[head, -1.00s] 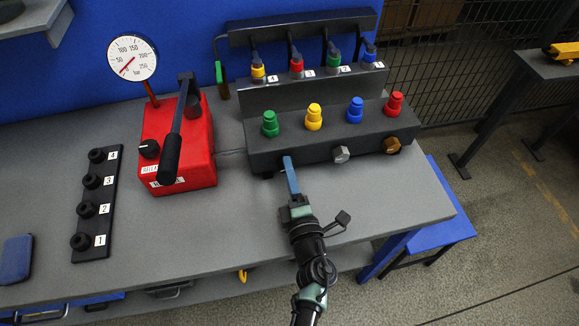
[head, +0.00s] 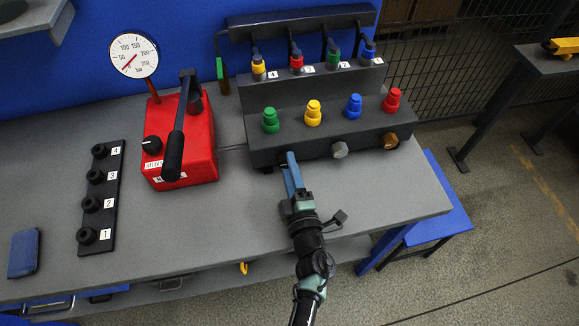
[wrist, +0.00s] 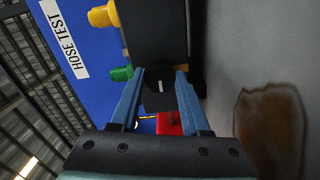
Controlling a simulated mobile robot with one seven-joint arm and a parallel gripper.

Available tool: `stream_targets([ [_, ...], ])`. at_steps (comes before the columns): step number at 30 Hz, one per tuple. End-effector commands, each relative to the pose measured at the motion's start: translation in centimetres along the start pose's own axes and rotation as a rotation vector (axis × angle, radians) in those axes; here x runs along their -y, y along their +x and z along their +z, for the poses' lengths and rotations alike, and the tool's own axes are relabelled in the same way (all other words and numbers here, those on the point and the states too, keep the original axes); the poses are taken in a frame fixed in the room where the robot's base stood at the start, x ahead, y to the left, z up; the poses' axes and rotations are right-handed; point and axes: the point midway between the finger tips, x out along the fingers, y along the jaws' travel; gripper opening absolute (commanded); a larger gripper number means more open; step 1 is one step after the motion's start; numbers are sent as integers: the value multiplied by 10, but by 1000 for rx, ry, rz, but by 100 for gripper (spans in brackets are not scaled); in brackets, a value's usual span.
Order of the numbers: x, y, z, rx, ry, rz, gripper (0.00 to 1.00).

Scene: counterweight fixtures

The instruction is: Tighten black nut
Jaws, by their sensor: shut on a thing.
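The black nut (wrist: 158,88) sits on the front face of the dark fixture block (head: 320,153), at the left end of its row. In the wrist view it lies between my two blue fingers and shows a small white mark. My gripper (head: 289,158) is shut on it; it also shows in the wrist view (wrist: 157,88). In the head view my fingertips hide most of the nut. A silver nut (head: 339,150) and a brass nut (head: 390,141) sit to its right on the same face.
Green (head: 270,121), yellow (head: 313,114), blue (head: 353,107) and red (head: 392,100) caps stand on the block. A red pump (head: 202,150) with a lever and gauge (head: 134,56) is to the left.

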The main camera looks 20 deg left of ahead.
Motion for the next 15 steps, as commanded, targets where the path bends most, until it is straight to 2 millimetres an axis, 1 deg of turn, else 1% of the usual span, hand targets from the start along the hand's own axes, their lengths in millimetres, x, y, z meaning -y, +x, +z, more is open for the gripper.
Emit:
stream_targets([
  [2, 0, 0, 0, 1, 4, 0, 0],
  [3, 0, 0, 0, 1, 4, 0, 50],
  [7, 0, 0, 0, 1, 3, 0, 73],
  [8, 0, 0, 0, 1, 2, 0, 76],
  [15, 0, 0, 0, 0, 1, 0, 76],
])
